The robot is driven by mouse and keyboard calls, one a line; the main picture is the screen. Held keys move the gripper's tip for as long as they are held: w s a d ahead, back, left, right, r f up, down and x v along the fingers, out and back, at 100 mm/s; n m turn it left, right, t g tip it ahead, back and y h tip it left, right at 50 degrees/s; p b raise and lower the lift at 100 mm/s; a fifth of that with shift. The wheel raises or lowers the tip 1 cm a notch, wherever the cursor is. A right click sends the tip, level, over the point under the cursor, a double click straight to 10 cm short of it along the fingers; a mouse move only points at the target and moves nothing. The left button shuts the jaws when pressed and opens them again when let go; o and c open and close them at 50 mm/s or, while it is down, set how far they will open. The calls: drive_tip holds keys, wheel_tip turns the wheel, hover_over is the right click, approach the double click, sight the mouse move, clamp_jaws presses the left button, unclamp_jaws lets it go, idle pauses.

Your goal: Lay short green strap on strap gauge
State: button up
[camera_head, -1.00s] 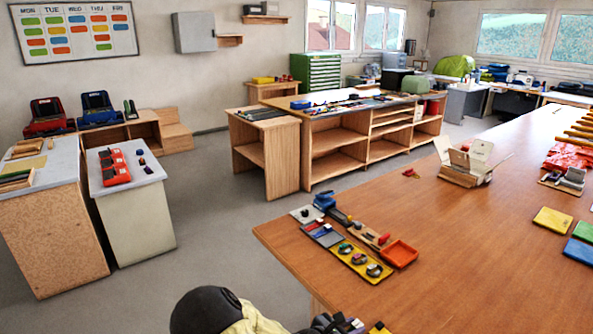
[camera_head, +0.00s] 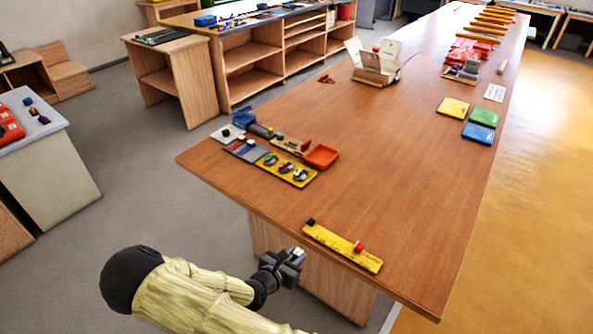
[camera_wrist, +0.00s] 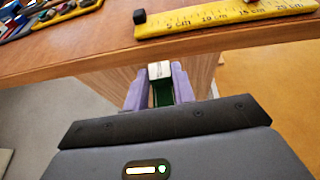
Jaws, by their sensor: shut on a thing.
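The strap gauge (camera_head: 330,243) is a yellow ruler strip lying on the near end of the wooden table. It has a black block at its left end and a red and white piece towards its right. In the wrist view the gauge (camera_wrist: 225,18) lies beyond the table edge, with centimetre marks. My gripper (camera_head: 294,256) is off the table's near edge, in front of the gauge and apart from it. In the wrist view my gripper (camera_wrist: 159,84) is shut on the short green strap (camera_wrist: 163,95), which has a whitish end. Most of the strap is hidden between the fingers.
The wooden table (camera_head: 400,180) has free room around the gauge. A yellow tray with round items (camera_head: 286,169) and an orange-red tray (camera_head: 322,156) stand at its left edge. An open carton (camera_head: 376,68) and coloured mats (camera_head: 478,133) are further back.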

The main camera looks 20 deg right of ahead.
sight(297, 256)
drive_tip(key=shift+w+d+n+t+y, duration=0.4)
drive_tip(key=shift+d+n, duration=0.1)
drive_tip(key=shift+d, duration=0.2)
drive_tip(key=f+n+t+y, duration=0.1)
drive_tip(key=w+f+n+y, duration=0.1)
drive_tip(key=shift+w+d+n+t+y, duration=0.25)
drive_tip(key=shift+d+n+t+y, duration=0.05)
drive_tip(key=shift+d+n+t, duration=0.1)
drive_tip(key=shift+w+a+f+n+t+y, duration=0.1)
drive_tip(key=shift+a+f+n+t+y, duration=0.15)
drive_tip(key=shift+f+n+y, duration=0.4)
drive_tip(key=shift+a+f+n+t+y, duration=0.1)
drive_tip(key=shift+f+n+t+y, duration=0.25)
drive_tip(key=shift+f+n+y, duration=0.25)
drive_tip(key=s+a+f+n+t+y, duration=0.1)
drive_tip(key=s+a+f+n+y, duration=0.1)
drive_tip(key=f, duration=0.4)
drive_tip(key=shift+s+n+y, duration=0.5)
drive_tip(key=shift+n+y, duration=0.35)
drive_tip(key=shift+y, duration=0.4)
